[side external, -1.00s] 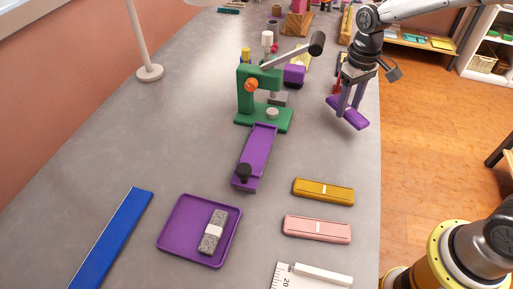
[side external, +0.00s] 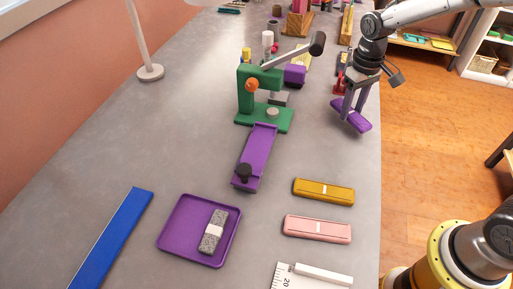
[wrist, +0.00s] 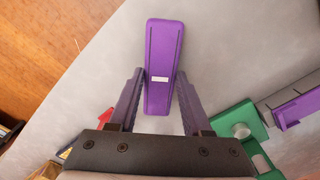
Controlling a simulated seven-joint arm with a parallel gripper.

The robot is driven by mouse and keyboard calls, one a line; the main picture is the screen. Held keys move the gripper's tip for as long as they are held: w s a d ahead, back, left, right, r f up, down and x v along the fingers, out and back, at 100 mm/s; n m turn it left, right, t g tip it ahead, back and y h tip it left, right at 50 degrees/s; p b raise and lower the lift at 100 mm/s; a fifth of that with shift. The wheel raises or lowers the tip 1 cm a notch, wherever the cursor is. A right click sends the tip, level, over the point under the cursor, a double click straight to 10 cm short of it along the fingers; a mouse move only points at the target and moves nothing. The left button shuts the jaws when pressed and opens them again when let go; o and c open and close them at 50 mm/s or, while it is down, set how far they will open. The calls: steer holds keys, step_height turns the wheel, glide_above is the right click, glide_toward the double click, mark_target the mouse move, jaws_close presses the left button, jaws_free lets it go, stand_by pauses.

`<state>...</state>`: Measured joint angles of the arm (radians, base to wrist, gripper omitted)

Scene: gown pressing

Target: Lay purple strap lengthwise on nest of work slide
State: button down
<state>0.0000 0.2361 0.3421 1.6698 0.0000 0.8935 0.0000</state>
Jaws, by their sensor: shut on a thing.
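The purple strap (side external: 351,115) is a flat bar with a small white label, seen best in the wrist view (wrist: 164,55). My gripper (side external: 354,106) is shut on it across its width and holds it at the right side of the table; its fingers (wrist: 158,92) flank the strap in the wrist view. The work slide (side external: 258,152) is a long purple piece with a black knob at its near end, running out from the green press (side external: 246,95). The strap is apart from the slide, to its right. I cannot make out the nest's details.
A mustard bar (side external: 323,191) and a pink bar (side external: 317,229) lie right of the slide's near end. A purple tray (side external: 170,236) holds a grey speckled bar (side external: 209,241). The press lever (side external: 290,57) reaches toward my arm. Bare table lies between strap and slide.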

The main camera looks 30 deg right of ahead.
steer(key=s+a+r, duration=0.1)
steer(key=s+a, duration=0.1)
steer(key=a, duration=0.1)
steer(key=s+a+r+m, duration=0.1)
steer(key=s+a, duration=0.2)
steer(key=a, duration=0.1)
steer(key=s+a+r+m, duration=0.1)
steer(key=s+a, duration=0.1)
steer(key=a, duration=0.2)
steer(key=shift+s+a, duration=0.1)
steer(key=shift+s, duration=0.3)
steer(key=w+a+r+m, duration=0.35)
steer(key=w+a, duration=0.25)
steer(key=a, duration=0.2)
step_height(320, 180, up, 4)
steer(key=m, duration=0.4)
glide_above(257, 148)
steer(key=shift+f+n, duration=0.2)
steer(key=shift+n, duration=0.05)
steer(key=shift+f, duration=3.5)
steer(key=shift+f, duration=1)
steer(key=shift+c, duration=1.3)
jaws_free()
